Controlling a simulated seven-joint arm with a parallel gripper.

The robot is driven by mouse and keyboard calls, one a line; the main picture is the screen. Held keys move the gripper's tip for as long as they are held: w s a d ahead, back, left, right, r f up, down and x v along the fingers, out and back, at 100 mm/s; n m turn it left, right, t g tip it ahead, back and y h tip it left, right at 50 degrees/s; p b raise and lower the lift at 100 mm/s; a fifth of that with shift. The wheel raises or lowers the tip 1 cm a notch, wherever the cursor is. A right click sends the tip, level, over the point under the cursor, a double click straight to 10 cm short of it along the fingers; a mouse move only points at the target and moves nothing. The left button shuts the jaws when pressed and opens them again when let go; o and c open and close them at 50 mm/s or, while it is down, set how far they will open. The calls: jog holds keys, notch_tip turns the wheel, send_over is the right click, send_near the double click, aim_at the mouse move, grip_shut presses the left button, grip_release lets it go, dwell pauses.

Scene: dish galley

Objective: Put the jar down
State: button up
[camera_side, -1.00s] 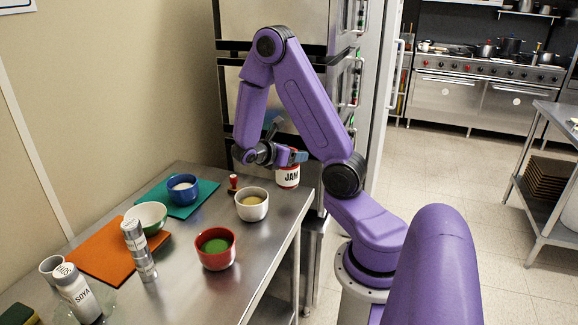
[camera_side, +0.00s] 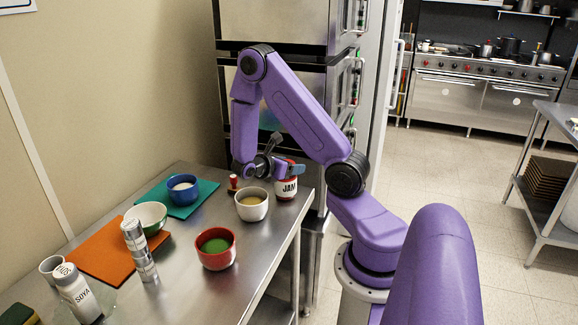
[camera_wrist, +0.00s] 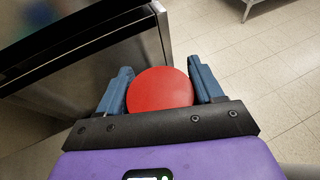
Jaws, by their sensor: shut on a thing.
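The jar (camera_side: 286,188) is white with a red lid and a JAM label. It is upright near the far right end of the steel table (camera_side: 262,275), behind the white bowl. Whether its base touches the table is hard to tell. My gripper (camera_side: 287,170) is shut on the jar near its top. In the wrist view the round red lid of the jar (camera_wrist: 160,92) sits between the two blue fingers of my gripper (camera_wrist: 161,85).
A white bowl (camera_side: 252,206) with tan contents stands just in front of the jar. A red bowl (camera_side: 216,250) with green contents is nearer. A red-handled stamp-like object (camera_side: 233,183) stands left of the jar. The table's right edge is close to the jar.

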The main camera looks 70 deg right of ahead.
jog(key=shift+f, duration=0.1)
jog(key=o, duration=1.4)
jog(key=shift+w+a+r, duration=0.15)
jog(key=shift+a+r, duration=0.1)
jog(key=shift+a, duration=0.1)
jog(key=v, duration=1.1)
jog(key=s+a+r+t+y, duration=0.1)
jog(key=s+a+y, duration=0.3)
jog(key=a, duration=0.4)
jog(key=s+a+r+m+t+y, duration=0.1)
jog(key=s+a+r+t+y, duration=0.1)
jog(key=s+a+y, duration=0.3)
jog(key=s+a+r+t+y, duration=0.1)
jog(key=s+a+y, duration=0.3)
jog(key=s+a, duration=0.4)
jog(key=shift+a+r+m, duration=0.15)
jog(key=shift+a+m, duration=0.25)
jog(key=shift+a, duration=1.7)
